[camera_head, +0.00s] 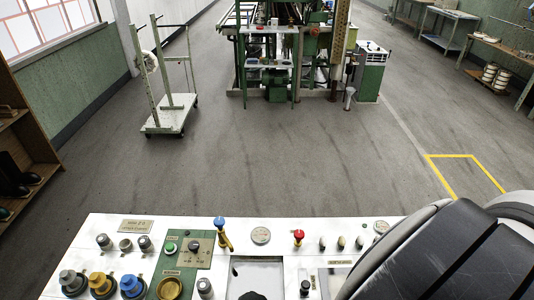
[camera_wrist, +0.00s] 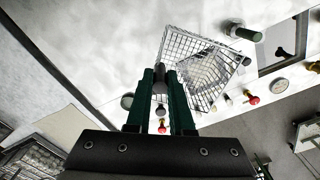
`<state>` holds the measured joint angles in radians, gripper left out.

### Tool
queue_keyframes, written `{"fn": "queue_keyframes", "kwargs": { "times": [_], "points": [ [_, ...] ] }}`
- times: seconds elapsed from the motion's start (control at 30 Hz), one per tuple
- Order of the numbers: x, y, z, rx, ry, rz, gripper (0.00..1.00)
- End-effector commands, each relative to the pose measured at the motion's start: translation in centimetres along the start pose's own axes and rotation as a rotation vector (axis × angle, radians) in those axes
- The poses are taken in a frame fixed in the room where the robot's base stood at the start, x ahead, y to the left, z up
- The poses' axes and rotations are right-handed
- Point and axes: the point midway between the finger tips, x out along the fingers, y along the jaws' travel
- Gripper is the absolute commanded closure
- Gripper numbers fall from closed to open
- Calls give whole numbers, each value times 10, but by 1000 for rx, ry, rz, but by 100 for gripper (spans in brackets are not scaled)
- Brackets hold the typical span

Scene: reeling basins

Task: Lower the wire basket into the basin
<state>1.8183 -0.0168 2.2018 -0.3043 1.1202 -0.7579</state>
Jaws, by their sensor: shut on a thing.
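The wire basket (camera_wrist: 205,68), a pale open mesh box, shows in the wrist view just beyond my fingertips. My gripper (camera_wrist: 160,76) has two dark green fingers, shut on a grey part at the basket's near side. The basket hangs tilted in this view, with the panel and its knobs showing behind it. In the head view the basket and fingers are out of sight; only my arm shows at the lower right. A pale rectangular recess (camera_head: 258,272) is set in the white panel there; I cannot tell for certain whether it is the basin.
The white control panel (camera_head: 100,222) carries several knobs, gauges, a blue-topped lever (camera_head: 220,222) and a red-topped lever (camera_head: 299,237). Beyond it the floor is open. A white trolley (camera_head: 170,120) and a green machine (camera_head: 276,86) stand further back.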

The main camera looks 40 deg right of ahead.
Motion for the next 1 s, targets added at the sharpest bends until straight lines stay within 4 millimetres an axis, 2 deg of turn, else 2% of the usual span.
{"fn": "queue_keyframes", "kwargs": {
  "times": [0.07, 0.17, 0.3, 0.37, 0.47, 0.5, 0.57, 0.6, 0.7, 0.8, 1.0],
  "points": [
    [-2, -11, -8, -39, 0, 0, 100],
    [-7, -40, -24, -132, -1, 1, 100],
    [-18, -101, -46, -303, -1, 1, 100],
    [-23, -133, -51, -385, -1, 3, 100],
    [-33, -194, -51, -537, -1, 3, 100],
    [-37, -219, -46, -601, -2, 3, 100],
    [-44, -258, -36, -697, -1, 4, 100],
    [-48, -283, -26, -761, -1, 4, 100],
    [-58, -336, 5, -905, 1, 4, 100],
    [-65, -373, 36, -1013, 0, 3, 100],
    [-75, -417, 89, -1165, 1, 2, 100]
  ]
}}
